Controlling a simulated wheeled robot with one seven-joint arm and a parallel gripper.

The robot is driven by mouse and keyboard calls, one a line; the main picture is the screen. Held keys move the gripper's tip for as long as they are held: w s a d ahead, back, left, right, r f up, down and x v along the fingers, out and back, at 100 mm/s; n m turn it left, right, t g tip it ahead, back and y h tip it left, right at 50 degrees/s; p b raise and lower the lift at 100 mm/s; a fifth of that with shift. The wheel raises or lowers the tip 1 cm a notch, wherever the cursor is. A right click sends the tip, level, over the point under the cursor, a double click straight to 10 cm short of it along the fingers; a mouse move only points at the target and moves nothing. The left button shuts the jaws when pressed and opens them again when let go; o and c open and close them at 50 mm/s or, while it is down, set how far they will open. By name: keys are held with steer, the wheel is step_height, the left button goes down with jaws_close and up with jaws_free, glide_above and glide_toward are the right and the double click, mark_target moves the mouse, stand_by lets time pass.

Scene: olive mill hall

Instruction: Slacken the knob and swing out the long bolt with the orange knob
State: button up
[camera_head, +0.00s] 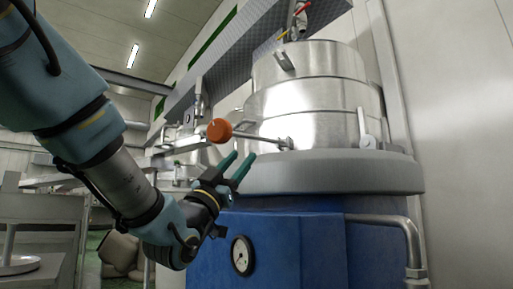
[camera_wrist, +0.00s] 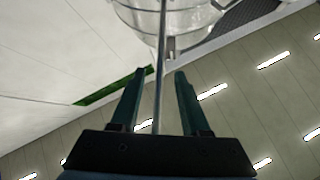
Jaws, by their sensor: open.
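The orange knob (camera_head: 219,131) sits at the left end of the long bolt (camera_head: 258,138), a thin metal rod. The rod runs right to a small bracket (camera_head: 286,144) on the steel vessel (camera_head: 310,112). My gripper (camera_head: 238,161) is open and empty, its two green fingers pointing up just below the rod and right of the knob. In the wrist view, a thin rod (camera_wrist: 160,80) shows in the gap between the fingers of my gripper (camera_wrist: 165,72). I cannot tell its depth. The knob is not visible there.
The vessel stands on a grey rim (camera_head: 330,178) over a blue housing (camera_head: 300,245) with a round gauge (camera_head: 242,255). A bent pipe (camera_head: 400,225) is at the right. Metal fittings (camera_head: 190,125) are behind the knob. Open air lies around my gripper on the left.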

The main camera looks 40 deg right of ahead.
mark_target(257, 138)
steer(key=x, duration=1)
steer(key=shift+p, duration=0.3)
steer(key=shift+c, duration=0.3)
jaws_close()
stand_by(0.6)
